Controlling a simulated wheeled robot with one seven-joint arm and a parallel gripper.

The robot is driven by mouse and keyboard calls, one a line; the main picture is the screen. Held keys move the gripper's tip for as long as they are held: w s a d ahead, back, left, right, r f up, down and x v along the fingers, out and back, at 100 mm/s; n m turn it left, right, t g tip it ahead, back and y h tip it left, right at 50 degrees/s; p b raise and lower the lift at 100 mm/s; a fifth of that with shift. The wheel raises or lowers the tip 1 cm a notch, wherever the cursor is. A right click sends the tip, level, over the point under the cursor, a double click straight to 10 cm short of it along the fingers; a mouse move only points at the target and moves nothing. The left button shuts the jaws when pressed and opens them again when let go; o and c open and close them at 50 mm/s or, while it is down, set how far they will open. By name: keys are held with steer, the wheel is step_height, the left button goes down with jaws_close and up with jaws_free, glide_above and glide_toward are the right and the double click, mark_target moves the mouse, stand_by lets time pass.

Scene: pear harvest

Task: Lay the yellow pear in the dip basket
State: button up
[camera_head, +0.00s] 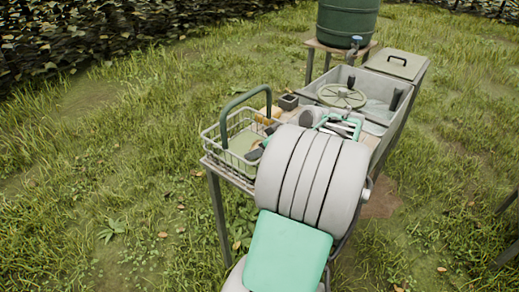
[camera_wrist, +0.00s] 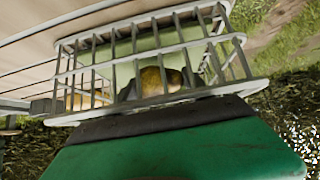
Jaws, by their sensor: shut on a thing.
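The dip basket (camera_head: 211,147), a pale wire basket with a dark green arched handle (camera_head: 245,97), stands at the near left end of the bench. Its wire bars (camera_wrist: 150,45) cross the wrist view. My gripper (camera_head: 262,147) is at the basket's right side, low and partly hidden by my arm. In the wrist view, a yellow pear (camera_wrist: 153,79) sits between dark fingertips, seen through or beside the bars. The gripper is shut on it. Whether the pear touches the basket floor cannot be told.
Another yellowish thing (camera_wrist: 84,101) shows at the left in the wrist view. A grey sink with a round green lid or rack (camera_head: 342,96) lies farther along the bench. A green barrel (camera_head: 346,22) stands behind. Grass is open to the left.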

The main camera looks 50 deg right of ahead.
steer(key=o, duration=1.6)
steer(key=shift+s+f, duration=0.15)
steer(key=shift+f, duration=0.25)
steer(key=shift+c, duration=0.2)
steer(key=shift+r, duration=0.2)
steer(key=p+v, duration=0.2)
steer(key=v, duration=1)
steer(key=shift+r+p, duration=0.4)
steer(key=shift+r, duration=0.2)
steer(key=shift+d, duration=0.1)
